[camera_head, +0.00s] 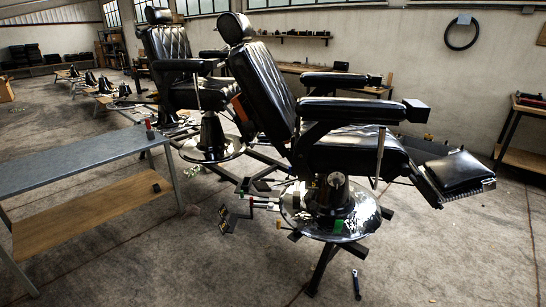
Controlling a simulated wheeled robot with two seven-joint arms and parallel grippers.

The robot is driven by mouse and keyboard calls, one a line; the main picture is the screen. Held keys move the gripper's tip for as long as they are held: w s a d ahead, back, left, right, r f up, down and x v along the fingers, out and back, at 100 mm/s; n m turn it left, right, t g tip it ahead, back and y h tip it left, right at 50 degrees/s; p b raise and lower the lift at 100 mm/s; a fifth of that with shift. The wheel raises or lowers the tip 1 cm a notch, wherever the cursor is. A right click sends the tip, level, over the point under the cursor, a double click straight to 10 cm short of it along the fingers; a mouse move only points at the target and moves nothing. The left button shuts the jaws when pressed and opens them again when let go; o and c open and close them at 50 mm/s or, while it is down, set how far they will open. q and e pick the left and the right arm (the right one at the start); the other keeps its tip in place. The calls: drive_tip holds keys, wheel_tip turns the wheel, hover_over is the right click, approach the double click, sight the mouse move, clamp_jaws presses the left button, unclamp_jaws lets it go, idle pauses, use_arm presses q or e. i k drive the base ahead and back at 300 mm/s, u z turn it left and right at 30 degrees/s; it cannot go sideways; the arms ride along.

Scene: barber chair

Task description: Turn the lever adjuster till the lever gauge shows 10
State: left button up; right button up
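A black barber chair (345,150) stands tilted back on a shiny round base (358,222) at the centre right. A thin silver lever (380,155) hangs at its near side, below the armrest. I cannot tell which of these parts is the lever adjuster. The lever gauge and its reading cannot be made out at this size. Neither of my grippers is in view.
A metal-topped table (75,160) with a wooden lower shelf (85,212) stands at the left. A second barber chair (175,70) is behind. Dark legs (322,268) spread under the near chair, and a small tool (356,284) lies on the floor. The floor at front left is mostly clear.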

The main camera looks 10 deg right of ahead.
sight(337, 183)
drive_tip(key=z, duration=0.3)
drive_tip(key=i, duration=1.3)
drive_tip(key=u, duration=0.3)
